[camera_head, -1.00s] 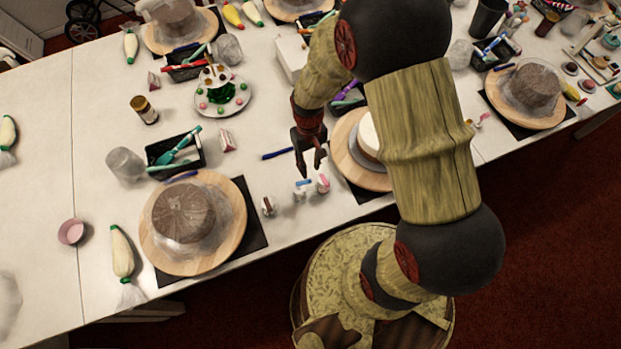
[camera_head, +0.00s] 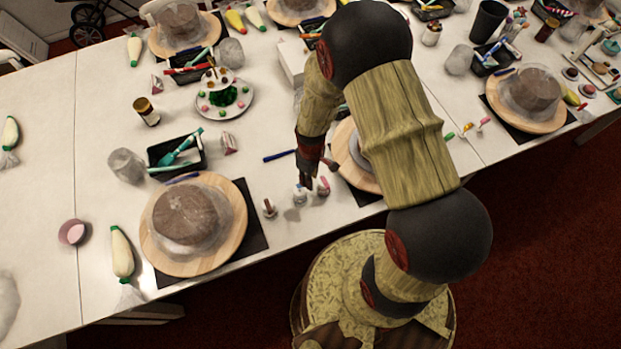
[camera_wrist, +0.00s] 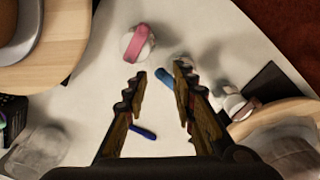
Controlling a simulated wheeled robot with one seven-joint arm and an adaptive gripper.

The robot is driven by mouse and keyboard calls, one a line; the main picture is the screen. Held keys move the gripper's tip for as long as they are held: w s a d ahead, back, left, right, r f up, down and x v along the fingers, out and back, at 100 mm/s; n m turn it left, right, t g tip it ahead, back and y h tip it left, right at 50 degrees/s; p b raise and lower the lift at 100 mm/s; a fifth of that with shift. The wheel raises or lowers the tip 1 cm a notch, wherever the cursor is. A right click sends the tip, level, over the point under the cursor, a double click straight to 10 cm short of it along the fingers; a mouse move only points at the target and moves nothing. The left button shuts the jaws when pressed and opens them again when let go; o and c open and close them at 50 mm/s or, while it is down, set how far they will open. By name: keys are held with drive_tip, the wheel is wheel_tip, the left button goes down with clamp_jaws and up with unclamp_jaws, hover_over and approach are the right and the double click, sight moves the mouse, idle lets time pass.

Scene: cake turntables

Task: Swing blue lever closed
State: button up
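Several small white lever pieces stand near the table's front edge. The blue lever (camera_wrist: 166,79) shows in the wrist view as a short blue bar between my fingertips, closer to the right finger; touching cannot be told. Its white body (camera_head: 300,196) shows just below my gripper (camera_head: 307,182) in the head view, where the gripper mostly hides the blue part. In the wrist view my gripper (camera_wrist: 160,74) is open, its two fingers apart. A pink-levered piece (camera_wrist: 138,42) stands beyond the left fingertip, and a brown-levered one (camera_head: 268,208) is left of the blue one.
A blue pen (camera_head: 280,155) lies on the table behind the levers. Cakes on wooden turntables (camera_head: 232,243) stand on both sides of the levers. A black tray (camera_head: 190,162) of tools is farther left.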

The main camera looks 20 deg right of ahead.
drive_tip(key=shift+f, duration=0.35)
drive_tip(key=shift+c, duration=0.4)
clamp_jaws()
